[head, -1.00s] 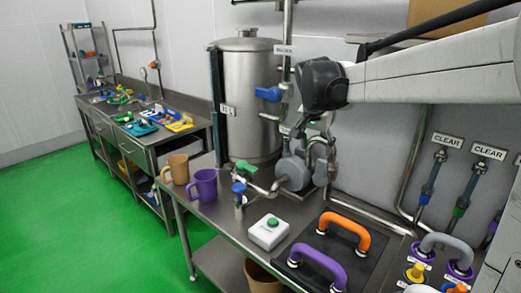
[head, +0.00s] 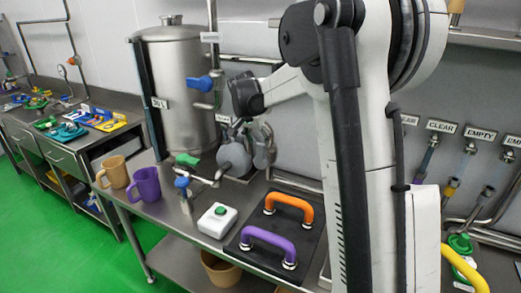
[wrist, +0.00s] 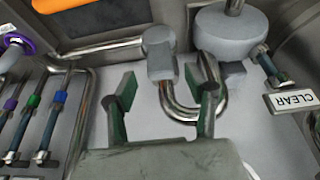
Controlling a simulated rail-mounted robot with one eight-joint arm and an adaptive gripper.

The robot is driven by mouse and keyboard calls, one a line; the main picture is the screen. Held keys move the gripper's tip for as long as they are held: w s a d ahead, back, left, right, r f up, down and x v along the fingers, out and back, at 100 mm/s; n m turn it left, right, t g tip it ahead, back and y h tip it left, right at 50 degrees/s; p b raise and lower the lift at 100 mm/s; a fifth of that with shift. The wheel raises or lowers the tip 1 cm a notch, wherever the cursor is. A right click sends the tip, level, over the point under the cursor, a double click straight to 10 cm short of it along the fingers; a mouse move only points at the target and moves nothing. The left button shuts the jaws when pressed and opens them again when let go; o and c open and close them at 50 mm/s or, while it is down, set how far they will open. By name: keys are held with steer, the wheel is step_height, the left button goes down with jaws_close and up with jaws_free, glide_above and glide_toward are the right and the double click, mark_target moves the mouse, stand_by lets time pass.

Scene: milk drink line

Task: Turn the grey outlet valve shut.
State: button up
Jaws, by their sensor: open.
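A grey block-shaped lever with a rounded head (wrist: 161,58), which looks like the grey outlet valve, is at the upper middle of the wrist view. A bent metal pipe (wrist: 180,108) curves just below and beside it. My gripper (wrist: 160,86) is open and empty, with one dark green-padded finger on each side of the lever's line. The lever shows between and beyond the fingertips; I cannot tell if they touch it. In the head view my dark wrist (head: 247,95) is above the grey pump (head: 235,157), and my fingers cannot be made out.
A green-handled valve (head: 187,160), purple mug (head: 146,184), tan mug (head: 114,172) and white button box (head: 217,220) are on the bench. Orange (head: 288,205) and purple (head: 268,243) handles stand in front.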

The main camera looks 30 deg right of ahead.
mark_target(259, 145)
steer(key=shift+x, duration=2.85)
jaws_close()
